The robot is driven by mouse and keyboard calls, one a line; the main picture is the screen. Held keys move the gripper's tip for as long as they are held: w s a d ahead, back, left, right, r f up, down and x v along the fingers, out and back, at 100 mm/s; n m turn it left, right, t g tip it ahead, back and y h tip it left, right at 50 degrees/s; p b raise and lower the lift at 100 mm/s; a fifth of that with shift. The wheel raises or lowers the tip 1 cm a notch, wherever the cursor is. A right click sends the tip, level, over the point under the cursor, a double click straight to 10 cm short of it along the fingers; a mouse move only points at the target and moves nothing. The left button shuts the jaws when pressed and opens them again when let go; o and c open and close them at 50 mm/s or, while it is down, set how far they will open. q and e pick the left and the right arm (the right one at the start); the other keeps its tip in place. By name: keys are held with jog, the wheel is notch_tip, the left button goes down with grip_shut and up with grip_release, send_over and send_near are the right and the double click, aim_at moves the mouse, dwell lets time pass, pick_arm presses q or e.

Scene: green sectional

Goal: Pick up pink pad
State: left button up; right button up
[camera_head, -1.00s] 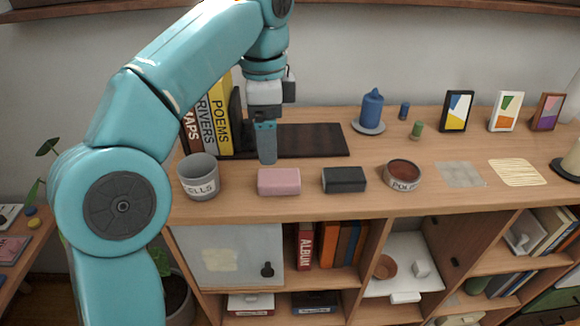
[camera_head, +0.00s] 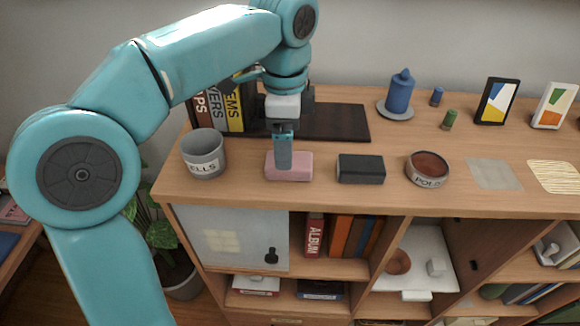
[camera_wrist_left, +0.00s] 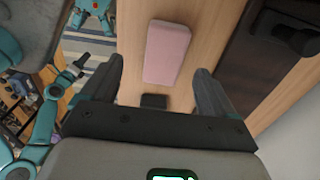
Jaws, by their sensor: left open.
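The pink pad (camera_head: 289,165) is a rounded block lying on the shelf top near its front edge, between a grey cup and a black pad. My left gripper (camera_head: 283,160) points down over the pad in the head view and covers part of its back side. In the left wrist view the pink pad (camera_wrist_left: 167,52) lies beyond and roughly between the two open fingers of my left gripper (camera_wrist_left: 160,85). The fingers hold nothing. Whether they touch the pad cannot be told. My right gripper is not seen.
A grey cup (camera_head: 205,154) stands left of the pad; a black pad (camera_head: 361,169) and a lettered bowl (camera_head: 427,168) lie right. Books (camera_head: 232,115) and a dark board (camera_head: 338,122) are behind. A blue candle (camera_head: 399,95) stands farther back right.

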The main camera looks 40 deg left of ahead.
pick_arm(q)
jog(key=shift+w+f, duration=0.6)
jog(key=shift+f, duration=0.3)
jog(key=f, duration=0.4)
jog(key=shift+s+d, duration=0.15)
jog(key=shift+s, duration=0.15)
jog(key=shift+w+f, duration=0.25)
jog(key=shift+w, duration=0.15)
jog(key=shift+a, duration=0.2)
jog(key=shift+c, duration=0.6)
jog(key=shift+s, duration=0.4)
jog(key=c, duration=0.5)
jog(key=shift+s+d+r, duration=0.1)
jog(key=shift+r, duration=0.05)
jog(key=c, duration=0.4)
jog(key=shift+w, duration=0.35)
jog(key=shift+s+r, duration=0.15)
jog(key=shift+r, duration=0.2)
jog(key=r, duration=0.4)
jog(key=r+p, duration=0.1)
jog(key=r, duration=0.3)
jog(key=shift+w+r, duration=0.2)
jog(key=shift+r, duration=0.1)
jog(key=shift+s+r+p, duration=0.2)
jog(key=shift+r+p, duration=1.65)
jog(key=shift+r, duration=3.45)
